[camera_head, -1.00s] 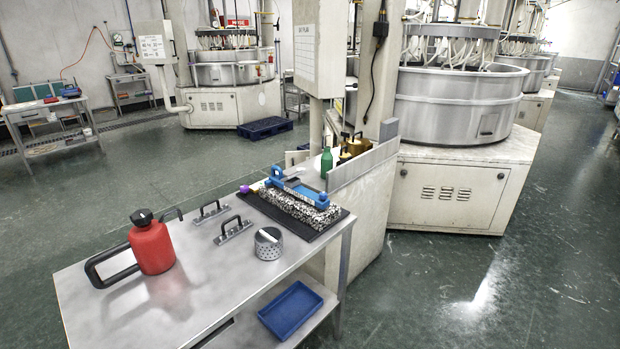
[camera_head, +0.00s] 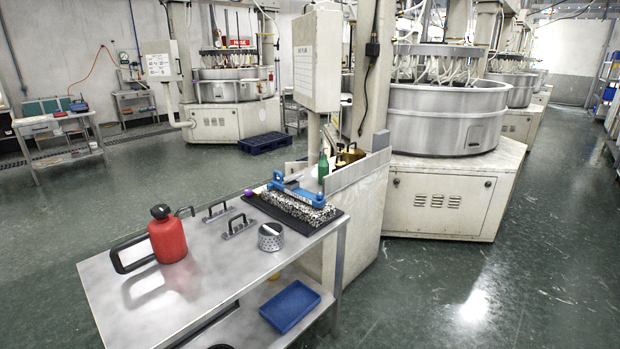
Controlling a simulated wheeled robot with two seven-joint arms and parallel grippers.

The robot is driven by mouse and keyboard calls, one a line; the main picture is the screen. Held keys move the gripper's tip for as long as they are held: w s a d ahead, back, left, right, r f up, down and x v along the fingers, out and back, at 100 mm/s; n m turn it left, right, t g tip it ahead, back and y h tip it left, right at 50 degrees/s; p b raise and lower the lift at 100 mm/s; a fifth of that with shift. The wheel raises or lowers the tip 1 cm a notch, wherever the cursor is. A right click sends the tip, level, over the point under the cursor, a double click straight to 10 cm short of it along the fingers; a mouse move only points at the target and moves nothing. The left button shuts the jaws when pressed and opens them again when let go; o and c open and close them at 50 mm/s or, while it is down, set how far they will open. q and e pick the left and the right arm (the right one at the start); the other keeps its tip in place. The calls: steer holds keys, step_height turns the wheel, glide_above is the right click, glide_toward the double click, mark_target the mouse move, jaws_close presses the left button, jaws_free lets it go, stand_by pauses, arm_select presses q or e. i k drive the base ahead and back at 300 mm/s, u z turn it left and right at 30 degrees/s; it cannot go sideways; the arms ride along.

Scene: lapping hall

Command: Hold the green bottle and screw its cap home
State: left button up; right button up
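A small green bottle (camera_head: 323,167) stands upright on the pale machine ledge behind the steel table, left of brass-coloured parts. Its lower part is partly hidden, and its cap is too small to make out. Neither of my grippers shows in the head view, and nothing is touching the bottle.
The steel table (camera_head: 215,262) holds a red canister (camera_head: 168,240), black handles, a perforated metal cup (camera_head: 270,237) and a blue tool on a speckled block (camera_head: 291,208). A blue tray (camera_head: 290,306) lies on its lower shelf. The green floor (camera_head: 420,310) at right is clear.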

mark_target(323, 165)
steer(key=z, duration=0.75)
steer(key=i, duration=1)
steer(key=z, duration=0.8)
steer(key=i, duration=1.3)
steer(key=u, duration=0.7)
steer(key=i, duration=0.9)
steer(key=u, duration=1.25)
steer(key=i, duration=0.35)
steer(key=u, duration=0.3)
